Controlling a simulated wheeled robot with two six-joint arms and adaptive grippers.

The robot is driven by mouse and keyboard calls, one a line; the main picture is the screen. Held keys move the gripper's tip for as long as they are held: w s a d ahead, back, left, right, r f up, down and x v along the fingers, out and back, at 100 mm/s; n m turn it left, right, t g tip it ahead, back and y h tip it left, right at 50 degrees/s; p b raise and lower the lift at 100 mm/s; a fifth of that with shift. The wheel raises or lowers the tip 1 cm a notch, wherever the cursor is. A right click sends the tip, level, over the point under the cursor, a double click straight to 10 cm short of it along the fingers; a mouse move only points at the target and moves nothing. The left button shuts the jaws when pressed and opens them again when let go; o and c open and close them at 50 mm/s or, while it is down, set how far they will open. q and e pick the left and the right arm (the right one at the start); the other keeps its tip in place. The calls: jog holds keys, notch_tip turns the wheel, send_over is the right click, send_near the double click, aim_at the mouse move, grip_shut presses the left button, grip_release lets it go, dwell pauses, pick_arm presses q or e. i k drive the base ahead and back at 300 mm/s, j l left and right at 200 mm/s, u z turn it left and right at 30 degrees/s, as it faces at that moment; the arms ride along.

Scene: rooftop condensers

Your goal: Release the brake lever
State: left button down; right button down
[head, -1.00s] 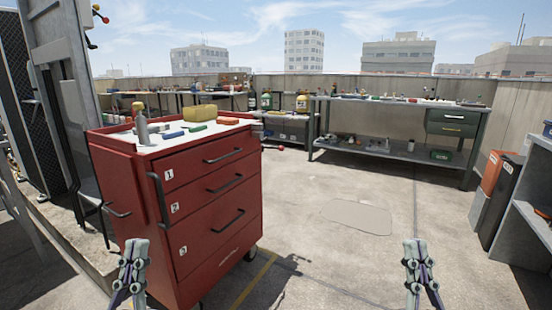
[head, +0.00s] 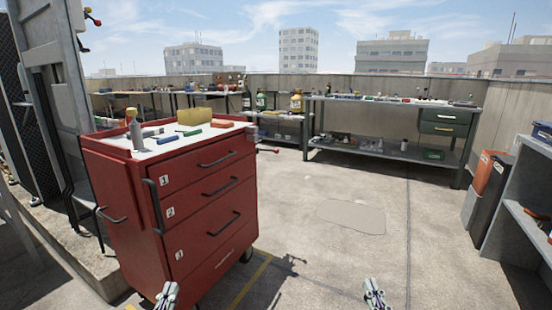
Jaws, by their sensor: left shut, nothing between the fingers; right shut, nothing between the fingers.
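A red tool cart (head: 190,215) with numbered drawers stands left of centre. A thin lever with a red end (head: 274,151) shows at the cart's right rear side; most of its shaft is hidden by the cart, and I cannot tell its exact mounting. My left gripper (head: 168,287) is shut and empty, low in front of the cart. My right gripper (head: 372,283) is shut and empty over the open floor at the bottom. Both are well apart from the lever.
A workbench (head: 385,103) stands at the back right, a grey shelf (head: 525,215) at the right edge. The concrete floor right of the cart is clear.

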aim_at(275, 151)
jog(key=i+l+u, duration=0.1)
jog(key=i+l, duration=0.45)
jog(key=i, duration=0.25)
jog(key=i+l+u, duration=0.1)
jog(key=i+l, duration=0.45)
jog(key=i, duration=0.2)
jog(key=i+l, duration=0.65)
jog(key=i+u, duration=0.05)
jog(key=i, duration=0.05)
